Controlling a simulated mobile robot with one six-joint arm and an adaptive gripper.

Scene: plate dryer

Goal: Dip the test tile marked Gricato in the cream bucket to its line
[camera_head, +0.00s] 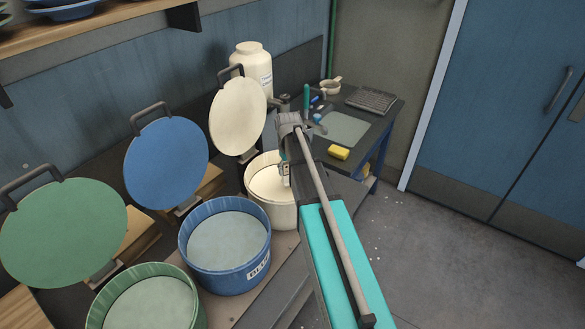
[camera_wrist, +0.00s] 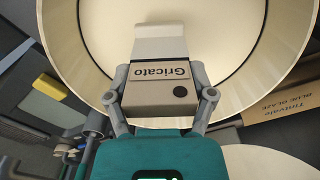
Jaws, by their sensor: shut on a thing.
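My gripper (camera_wrist: 162,100) is shut on the test tile (camera_wrist: 158,73), a tan piece with "Gricato" on it and a dark round spot. A pale section of the tile (camera_wrist: 161,38) extends beyond the lettering over the cream bucket's opening. The cream bucket (camera_head: 281,213) stands open with pale liquid inside; its rim surrounds the tile in the wrist view (camera_wrist: 62,40). In the head view my gripper (camera_head: 285,172) is at the bucket's right side, partly hidden by my arm. I cannot tell whether the tile's end touches the liquid.
The blue bucket (camera_head: 226,270) and green bucket (camera_head: 160,285) stand open at the near left. Round lids in cream (camera_head: 237,116), blue (camera_head: 166,162) and green (camera_head: 62,232) stand tilted behind the buckets. A yellow sponge (camera_head: 339,152) lies on the dark bench. Open floor lies right.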

